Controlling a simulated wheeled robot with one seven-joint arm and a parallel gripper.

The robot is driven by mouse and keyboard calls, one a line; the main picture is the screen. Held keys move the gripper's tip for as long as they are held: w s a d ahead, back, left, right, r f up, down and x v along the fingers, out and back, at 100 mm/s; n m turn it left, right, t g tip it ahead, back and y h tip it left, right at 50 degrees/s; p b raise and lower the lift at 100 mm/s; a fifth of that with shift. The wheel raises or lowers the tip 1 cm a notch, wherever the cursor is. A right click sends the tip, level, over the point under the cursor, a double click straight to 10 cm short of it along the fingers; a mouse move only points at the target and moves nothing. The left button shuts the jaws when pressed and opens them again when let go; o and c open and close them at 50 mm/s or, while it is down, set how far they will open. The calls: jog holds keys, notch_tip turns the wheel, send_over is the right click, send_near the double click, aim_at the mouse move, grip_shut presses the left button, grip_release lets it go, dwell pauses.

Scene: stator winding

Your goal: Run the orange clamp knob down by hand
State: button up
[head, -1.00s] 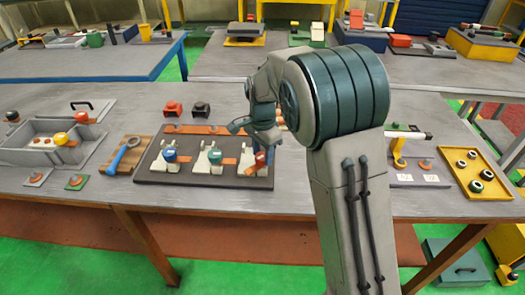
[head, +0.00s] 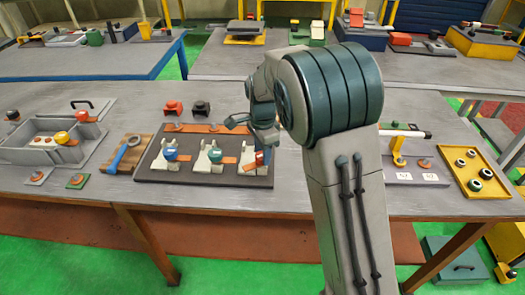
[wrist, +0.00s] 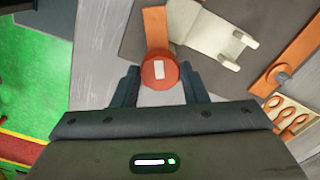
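The pale clamp body (wrist: 215,30) lies beyond the knob in the wrist view.
A blue-knobbed clamp (head: 170,155) and a teal-knobbed clamp (head: 215,156) stand left of mine on the dark board (head: 200,180). A yellow tray (head: 492,193) with dark rings is at right.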

jog(key=o, duration=0.4)
jog(key=shift+w+r, duration=0.1)
jog(key=shift+r, duration=0.15)
jog(key=shift+f, duration=0.1)
notch_tip(320, 180, up, 14)
jog(key=shift+f, duration=0.1)
